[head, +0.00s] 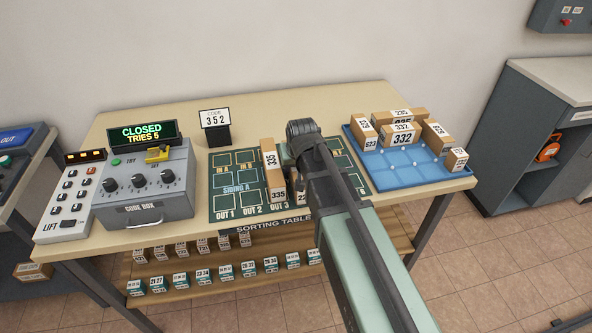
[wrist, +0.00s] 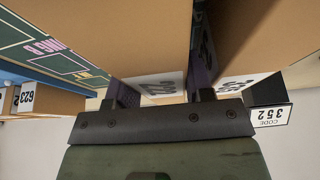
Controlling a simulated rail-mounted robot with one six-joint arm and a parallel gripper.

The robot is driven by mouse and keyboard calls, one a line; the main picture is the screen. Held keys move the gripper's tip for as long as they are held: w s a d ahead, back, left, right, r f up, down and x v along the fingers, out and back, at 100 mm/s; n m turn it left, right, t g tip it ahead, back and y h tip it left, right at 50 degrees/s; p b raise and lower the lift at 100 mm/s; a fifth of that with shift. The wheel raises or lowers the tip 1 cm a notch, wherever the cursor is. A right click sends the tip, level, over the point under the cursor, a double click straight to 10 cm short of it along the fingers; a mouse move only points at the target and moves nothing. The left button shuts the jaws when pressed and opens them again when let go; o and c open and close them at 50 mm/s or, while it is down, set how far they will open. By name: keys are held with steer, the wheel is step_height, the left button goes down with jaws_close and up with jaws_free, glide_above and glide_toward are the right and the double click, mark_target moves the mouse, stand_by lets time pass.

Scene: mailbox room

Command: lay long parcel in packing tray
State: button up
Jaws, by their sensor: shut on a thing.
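My gripper (wrist: 160,92) is shut on a brown parcel (wrist: 145,40), with one finger on each side of its white label. In the head view my arm hides most of this held parcel, and only a label end (head: 301,196) shows on the sorting table. A long brown parcel marked 335 (head: 269,160) stands close beside it on the left; its side also shows in the wrist view (wrist: 265,40). The blue packing tray (head: 400,178) is at the right end of the table, with several parcels along its back and right side and bare floor at its front left.
The green sorting board (head: 224,201) lies under the parcels. The code box (head: 147,190) and its CLOSED display stand at the left. A code 352 sign (head: 215,128) stands behind the board. A shelf with several small boxes (head: 180,279) runs below the table.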

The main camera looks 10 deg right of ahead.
step_height(320, 180, up, 20)
steer(key=p, duration=2)
